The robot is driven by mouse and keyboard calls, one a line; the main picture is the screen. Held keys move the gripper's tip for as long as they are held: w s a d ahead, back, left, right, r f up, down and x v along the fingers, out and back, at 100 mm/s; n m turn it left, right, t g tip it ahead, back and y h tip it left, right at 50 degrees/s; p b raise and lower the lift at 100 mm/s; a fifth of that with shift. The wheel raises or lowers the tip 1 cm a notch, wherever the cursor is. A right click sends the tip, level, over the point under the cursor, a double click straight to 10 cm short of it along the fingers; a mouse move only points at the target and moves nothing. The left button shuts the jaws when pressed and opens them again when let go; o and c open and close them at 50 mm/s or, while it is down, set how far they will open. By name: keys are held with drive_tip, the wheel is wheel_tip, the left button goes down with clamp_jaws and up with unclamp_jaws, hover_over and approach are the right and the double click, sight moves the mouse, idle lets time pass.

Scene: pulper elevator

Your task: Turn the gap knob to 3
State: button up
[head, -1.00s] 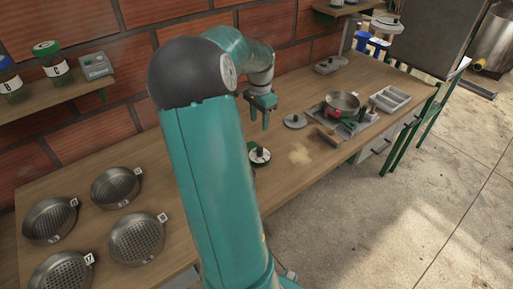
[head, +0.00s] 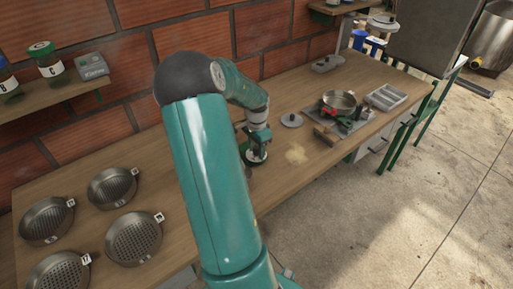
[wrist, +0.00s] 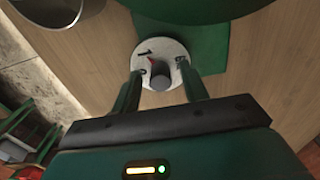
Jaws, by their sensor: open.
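The gap knob (wrist: 160,80) is a small grey knob on a round white dial (wrist: 177,50) with dark marks and a red spot beside the knob. The marks are too blurred to read surely, so I cannot tell the setting. In the wrist view my gripper (wrist: 161,70) is open, with one green finger on each side of the knob; contact is not clear. In the head view my gripper (head: 258,146) is low over the white dial (head: 256,157), hiding much of it. A green body (wrist: 215,45) lies under the dial.
Several sieve pans (head: 112,187) stand at the left of the bench. A grey lid (head: 291,120) and a scale with a metal bowl (head: 338,103) stand to the right. A grey tray (head: 384,97) is farther right. The brick wall is behind the bench.

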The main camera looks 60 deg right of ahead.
clamp_jaws()
